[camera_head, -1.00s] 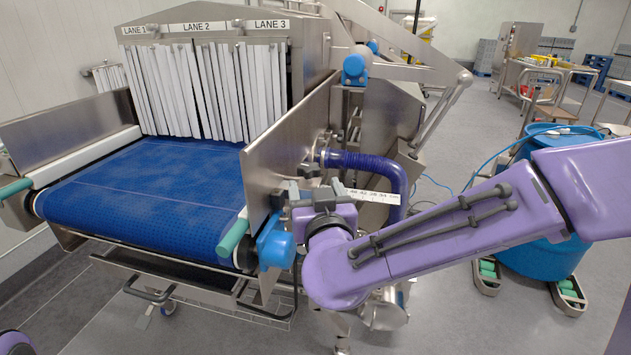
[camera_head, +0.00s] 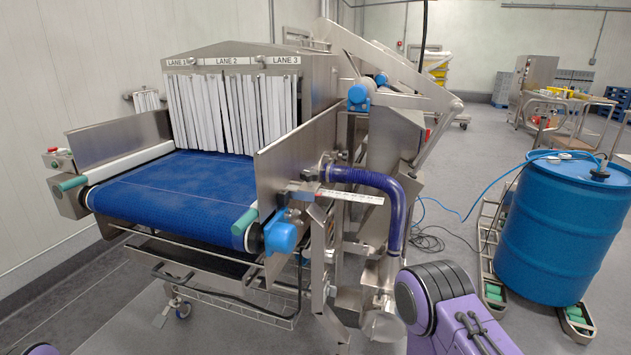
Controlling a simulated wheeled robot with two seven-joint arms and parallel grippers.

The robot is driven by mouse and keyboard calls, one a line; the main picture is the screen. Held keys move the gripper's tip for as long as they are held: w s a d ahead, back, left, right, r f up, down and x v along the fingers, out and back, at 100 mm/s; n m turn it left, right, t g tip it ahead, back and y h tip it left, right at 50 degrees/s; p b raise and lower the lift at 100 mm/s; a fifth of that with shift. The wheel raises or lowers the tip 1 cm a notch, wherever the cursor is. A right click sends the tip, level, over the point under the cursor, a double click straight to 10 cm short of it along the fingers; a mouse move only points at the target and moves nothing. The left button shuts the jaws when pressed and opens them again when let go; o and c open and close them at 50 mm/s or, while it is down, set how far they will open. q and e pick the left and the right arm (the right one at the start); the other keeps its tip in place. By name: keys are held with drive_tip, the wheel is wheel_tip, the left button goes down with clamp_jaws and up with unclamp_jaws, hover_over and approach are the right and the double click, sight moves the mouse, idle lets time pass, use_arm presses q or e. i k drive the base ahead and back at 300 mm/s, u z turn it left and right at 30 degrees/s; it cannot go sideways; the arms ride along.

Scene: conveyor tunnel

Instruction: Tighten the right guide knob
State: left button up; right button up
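A small dark knob (camera_head: 308,173) sits on the outer side of the right side plate (camera_head: 292,155) of the conveyor, by the end of a dark blue hose. It is small, and I cannot tell how tight it is. A white ruler scale (camera_head: 350,197) sticks out to the right just below it. My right arm shows only as purple links at the bottom right, below and apart from the knob. My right gripper is out of view. My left gripper is out of view too.
The blue belt (camera_head: 165,200) runs under white strip curtains (camera_head: 235,112). A blue motor housing (camera_head: 283,233) juts out below the side plate. A blue hose (camera_head: 392,205) loops beside the frame. A blue drum (camera_head: 555,230) stands at right, with open floor between.

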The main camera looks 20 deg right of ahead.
sight(310, 175)
drive_tip(key=z, duration=2.35)
drive_tip(key=i, duration=0.85)
drive_tip(key=u, duration=2.95)
drive_tip(key=i, duration=0.5)
